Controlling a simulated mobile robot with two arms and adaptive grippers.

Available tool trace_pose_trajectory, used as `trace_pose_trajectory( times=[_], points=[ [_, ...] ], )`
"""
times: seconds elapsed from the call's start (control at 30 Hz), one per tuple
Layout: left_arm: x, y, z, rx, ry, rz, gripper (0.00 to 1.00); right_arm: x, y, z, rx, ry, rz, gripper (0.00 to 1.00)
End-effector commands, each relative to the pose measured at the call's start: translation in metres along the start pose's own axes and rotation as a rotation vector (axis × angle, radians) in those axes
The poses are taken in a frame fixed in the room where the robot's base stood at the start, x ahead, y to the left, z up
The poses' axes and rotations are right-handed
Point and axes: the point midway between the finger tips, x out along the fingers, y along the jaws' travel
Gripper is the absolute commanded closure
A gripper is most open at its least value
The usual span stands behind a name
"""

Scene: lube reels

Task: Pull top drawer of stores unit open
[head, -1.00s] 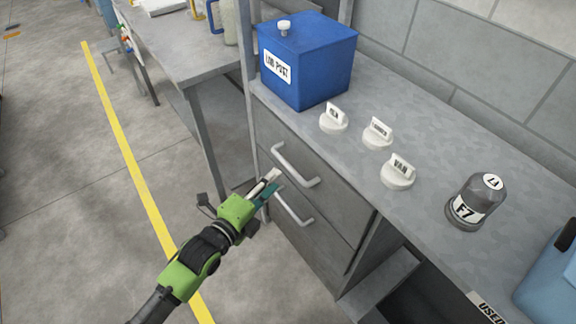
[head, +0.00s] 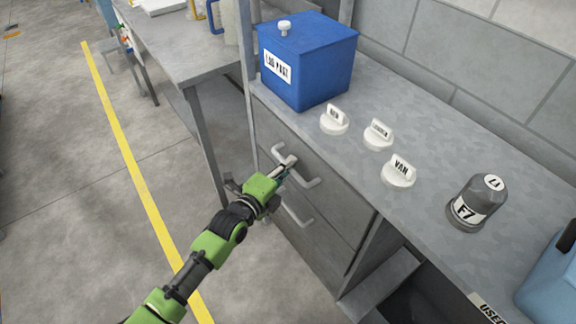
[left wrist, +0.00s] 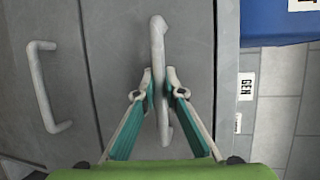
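The stores unit has a closed top drawer (head: 335,187) with a pale bar handle (head: 309,181). A lower drawer (head: 312,232) with a similar handle (head: 296,212) is also closed. My left gripper (head: 289,168) is at the top drawer's handle and hides part of it. In the left wrist view, the top handle (left wrist: 158,45) runs between the two fingers of my left gripper (left wrist: 160,82), one on each side. The fingers look open, with a small gap beside the bar. The lower handle (left wrist: 42,88) shows at the left there. My right gripper is not in view.
A bench (head: 185,55) stands at the left. The floor before the drawers is clear.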

Motion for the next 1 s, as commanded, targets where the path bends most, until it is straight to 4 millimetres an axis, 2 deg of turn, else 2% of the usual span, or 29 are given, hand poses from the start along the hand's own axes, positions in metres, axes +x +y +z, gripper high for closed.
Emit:
trace_pose_trajectory(
  times=[0.27,0.47,0.67,1.0],
  points=[
    [-0.003,0.001,0.001,0.0,0.0,0.001,1.0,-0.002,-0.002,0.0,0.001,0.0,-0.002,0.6],
    [-0.023,0.005,0.01,0.003,0.0,0.006,1.0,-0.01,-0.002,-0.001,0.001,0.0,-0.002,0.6],
    [-0.064,0.013,0.026,0.005,0.001,0.008,1.0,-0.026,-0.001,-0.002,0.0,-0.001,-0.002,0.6],
    [-0.145,0.032,0.059,0.002,0.001,0.009,1.0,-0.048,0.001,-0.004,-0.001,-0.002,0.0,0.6]
  ],
)
